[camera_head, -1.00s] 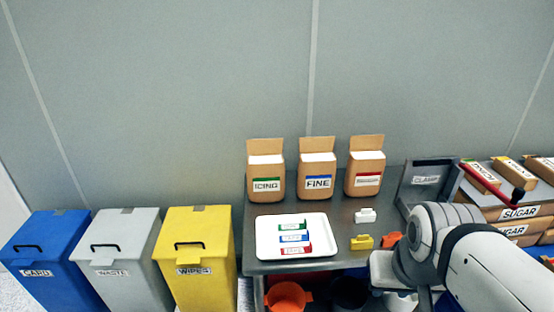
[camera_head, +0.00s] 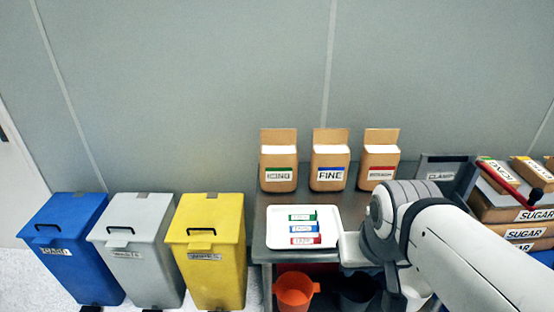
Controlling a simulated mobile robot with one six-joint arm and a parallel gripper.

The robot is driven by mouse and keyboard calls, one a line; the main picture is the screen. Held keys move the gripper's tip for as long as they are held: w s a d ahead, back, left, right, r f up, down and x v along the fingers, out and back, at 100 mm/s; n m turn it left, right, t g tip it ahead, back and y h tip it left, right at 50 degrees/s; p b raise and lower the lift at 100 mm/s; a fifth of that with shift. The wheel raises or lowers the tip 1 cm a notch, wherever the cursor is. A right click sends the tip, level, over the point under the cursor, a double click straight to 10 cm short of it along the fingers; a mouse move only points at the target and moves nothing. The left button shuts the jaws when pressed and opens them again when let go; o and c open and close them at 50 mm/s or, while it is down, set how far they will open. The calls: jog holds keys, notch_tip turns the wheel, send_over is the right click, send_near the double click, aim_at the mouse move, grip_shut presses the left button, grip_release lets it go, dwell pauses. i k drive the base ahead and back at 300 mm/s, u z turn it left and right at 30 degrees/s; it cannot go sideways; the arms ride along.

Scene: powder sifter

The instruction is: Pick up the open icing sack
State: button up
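The open icing sack (camera_head: 279,168) is a brown paper sack with a green-banded label and a raised back flap. It stands upright at the left end of a row at the back of the grey bench. White shows at its open top. My arm reaches in from the lower right and covers the right part of the bench. My gripper's fingers cannot be made out; only the arm's links and a pale part at its left end show, right of the white tray and apart from the icing sack.
The fine sack (camera_head: 330,167) and a red-labelled sack (camera_head: 379,167) stand beside it. A white tray (camera_head: 275,240) with three coloured labels lies in front. Blue, grey and yellow bins (camera_head: 208,250) stand left. Stacked sugar sacks (camera_head: 503,213) are at right. An orange bucket (camera_head: 294,291) is below.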

aim_at(278, 164)
jog(key=z, duration=0.05)
jog(key=i, duration=1)
jog(key=u, duration=0.05)
